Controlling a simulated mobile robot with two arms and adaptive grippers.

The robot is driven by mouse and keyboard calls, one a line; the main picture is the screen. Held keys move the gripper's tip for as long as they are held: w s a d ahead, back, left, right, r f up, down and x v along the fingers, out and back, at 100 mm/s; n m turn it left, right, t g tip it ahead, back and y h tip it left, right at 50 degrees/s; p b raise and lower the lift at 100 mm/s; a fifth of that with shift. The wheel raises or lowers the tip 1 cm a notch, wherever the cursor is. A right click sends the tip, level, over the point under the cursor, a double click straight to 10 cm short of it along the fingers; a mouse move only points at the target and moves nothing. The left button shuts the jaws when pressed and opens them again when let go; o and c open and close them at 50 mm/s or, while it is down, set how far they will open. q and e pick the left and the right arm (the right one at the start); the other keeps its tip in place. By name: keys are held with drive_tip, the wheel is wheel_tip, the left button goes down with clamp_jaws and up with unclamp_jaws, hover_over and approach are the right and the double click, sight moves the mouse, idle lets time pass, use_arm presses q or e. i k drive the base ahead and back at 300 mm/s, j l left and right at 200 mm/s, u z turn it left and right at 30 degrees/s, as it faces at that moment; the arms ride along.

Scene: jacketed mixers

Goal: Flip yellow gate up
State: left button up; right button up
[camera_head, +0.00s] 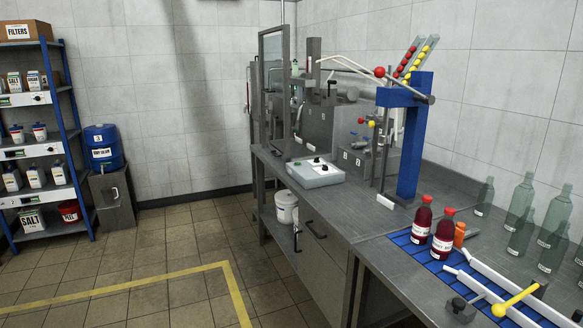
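A yellow bar with a round knob at its lower left end (515,299), which looks like the yellow gate, is at the lower right of the head view. It lies slanted across the white guide rails (498,291) of the blue conveyor, its upper right end by a dark grey mount. Its knob reaches past the near rail. Neither of my grippers shows in this view.
Two dark red bottles (443,234) and an orange one (459,234) stand on the blue conveyor (406,240). Clear glass bottles (522,228) stand behind it. A blue post (412,150) and a white control box (315,172) stand farther back. The tiled floor at left is open.

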sight(498, 310)
drive_tip(key=z, duration=1.5)
